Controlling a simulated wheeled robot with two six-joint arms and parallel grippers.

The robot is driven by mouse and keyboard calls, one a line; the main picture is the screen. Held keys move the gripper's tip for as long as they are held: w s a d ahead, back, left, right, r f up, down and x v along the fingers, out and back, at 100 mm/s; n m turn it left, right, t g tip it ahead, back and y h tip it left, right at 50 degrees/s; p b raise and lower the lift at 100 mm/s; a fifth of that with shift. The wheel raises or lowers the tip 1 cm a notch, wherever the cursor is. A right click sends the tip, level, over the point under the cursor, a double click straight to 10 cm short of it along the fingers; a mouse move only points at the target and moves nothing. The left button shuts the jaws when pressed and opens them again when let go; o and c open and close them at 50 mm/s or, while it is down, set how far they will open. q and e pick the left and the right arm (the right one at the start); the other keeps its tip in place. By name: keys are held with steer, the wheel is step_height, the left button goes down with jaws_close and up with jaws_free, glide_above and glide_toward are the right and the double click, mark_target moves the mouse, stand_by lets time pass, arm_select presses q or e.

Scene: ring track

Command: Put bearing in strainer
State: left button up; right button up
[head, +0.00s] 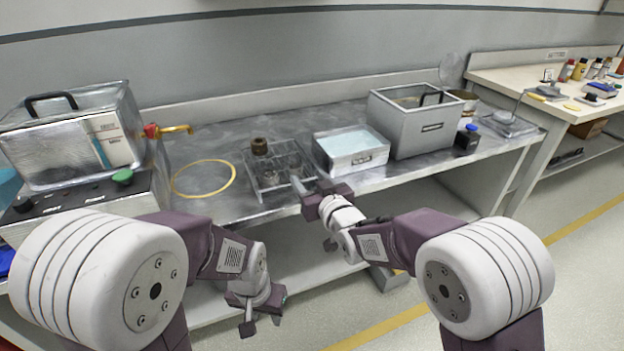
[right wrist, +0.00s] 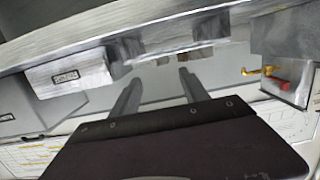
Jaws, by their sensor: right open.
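A small brown round part (head: 259,146), which looks like the bearing, sits at the back left of a clear-sided, divided metal-framed basket (head: 251,178) on the bench. I cannot tell whether this basket is the strainer. My right gripper (head: 302,190) reaches over the basket's front right corner, to the right of and nearer than the brown part. In the right wrist view its two fingers (right wrist: 158,88) are apart with nothing held between them. My left gripper (head: 262,322) hangs low in front of the bench edge, its fingers apart and empty.
A tray of pale blue liquid (head: 351,158) and a grey metal box (head: 415,139) stand right of the basket. A yellow ring (head: 234,176) lies on its left, beside a machine (head: 60,150) with a red-handled brass tap (head: 172,129). A small dark bottle (head: 466,142) stands further right.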

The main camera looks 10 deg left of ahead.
steer(key=shift+v, duration=1)
steer(key=s+d+f+m+g+h, duration=0.1)
steer(key=s+d+f+g+h, duration=0.1)
steer(key=d+f, duration=0.3)
steer(key=s+d+f+m+g+h, duration=0.2)
steer(key=s+d+f, duration=0.3)
steer(key=d, duration=0.5)
steer(key=s+d+f+m+g+h, duration=0.2)
steer(key=s+d+f+g+h, duration=0.1)
steer(key=d, duration=0.5)
step_height(320, 180, down, 3)
steer(key=shift+s+d+r+h, duration=0.25)
steer(key=shift+s+d+h, duration=0.1)
steer(key=shift+s+h, duration=0.1)
steer(key=shift+o, duration=0.6)
steer(key=s+d+f+m+g, duration=0.2)
steer(key=s+d+g, duration=0.3)
steer(key=s, duration=0.8)
steer(key=shift+s+d+f+h, duration=0.35)
steer(key=shift+d+f+h, duration=0.1)
steer(key=shift+d+f, duration=0.2)
steer(key=shift+a, duration=0.1)
